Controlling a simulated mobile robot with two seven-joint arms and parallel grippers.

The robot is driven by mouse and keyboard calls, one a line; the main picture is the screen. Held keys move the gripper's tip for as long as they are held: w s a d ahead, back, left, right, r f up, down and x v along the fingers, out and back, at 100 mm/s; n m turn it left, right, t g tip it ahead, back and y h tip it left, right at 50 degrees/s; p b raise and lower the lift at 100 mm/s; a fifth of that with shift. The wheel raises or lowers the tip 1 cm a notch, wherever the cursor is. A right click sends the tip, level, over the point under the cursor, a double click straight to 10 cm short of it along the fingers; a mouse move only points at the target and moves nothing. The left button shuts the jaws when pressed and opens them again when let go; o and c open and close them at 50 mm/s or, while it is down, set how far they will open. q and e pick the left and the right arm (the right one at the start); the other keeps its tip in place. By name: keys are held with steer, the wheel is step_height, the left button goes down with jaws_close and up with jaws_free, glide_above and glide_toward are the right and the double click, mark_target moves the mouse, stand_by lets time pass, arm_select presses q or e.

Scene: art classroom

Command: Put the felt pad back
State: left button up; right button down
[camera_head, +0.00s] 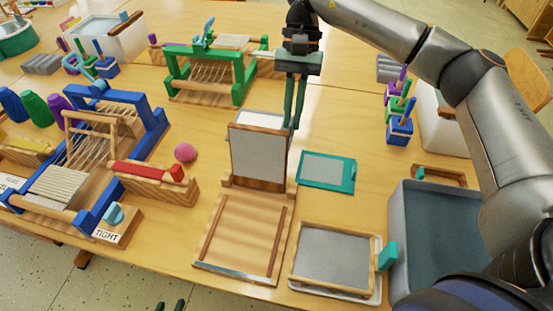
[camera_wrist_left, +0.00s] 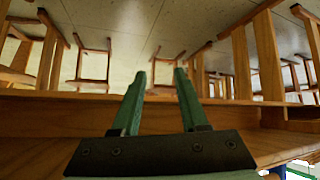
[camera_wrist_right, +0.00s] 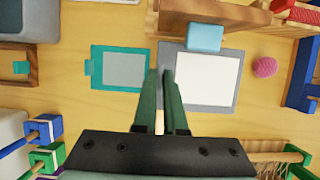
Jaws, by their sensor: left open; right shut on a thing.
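A flat grey piece with a white rectangular face (camera_wrist_right: 209,80), which looks like the felt pad, shows in the right wrist view. In the head view only a pale strip of it (camera_head: 262,117) shows behind an upright wooden-edged panel (camera_head: 258,155). My right gripper (camera_head: 290,126) reaches down there. Its fingers (camera_wrist_right: 168,74) are close together at the grey piece's edge and appear shut on it; the exact grip is hard to see. My left gripper (camera_wrist_left: 158,72) is open and empty in the left wrist view, and not visible in the head view.
A teal-edged grey screen (camera_head: 327,170) lies right of the panel. A wooden base (camera_head: 240,235) lies in front. A wood-framed grey screen (camera_head: 335,255) and a deep grey tub (camera_head: 400,240) are at front right. Looms (camera_head: 212,72) stand at left and back.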

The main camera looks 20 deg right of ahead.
mark_target(292, 134)
step_height(292, 134, down, 6)
steer(key=shift+r+b, duration=0.25)
steer(key=shift+b, duration=0.1)
arm_select(q)
steer(key=shift+w+a+r+t, duration=0.15)
steer(key=shift+w+r+t, duration=0.25)
steer(key=shift+w, duration=0.1)
steer(key=shift+w+a+r+t, duration=0.15)
steer(key=shift+w+r+t, duration=0.2)
steer(key=shift+w, duration=0.15)
arm_select(e)
steer(key=shift+f, duration=2.25)
arm_select(q)
steer(key=shift+b, duration=0.3)
steer(key=shift+w+r, duration=0.15)
arm_select(e)
steer(key=shift+f, duration=0.1)
steer(key=c, duration=1.2)
jaws_free()
steer(key=shift+c, duration=0.2)
steer(key=shift+o, duration=1.3)
arm_select(q)
steer(key=shift+w+r+t, duration=0.25)
steer(key=shift+r, duration=0.15)
steer(key=shift+s, duration=0.1)
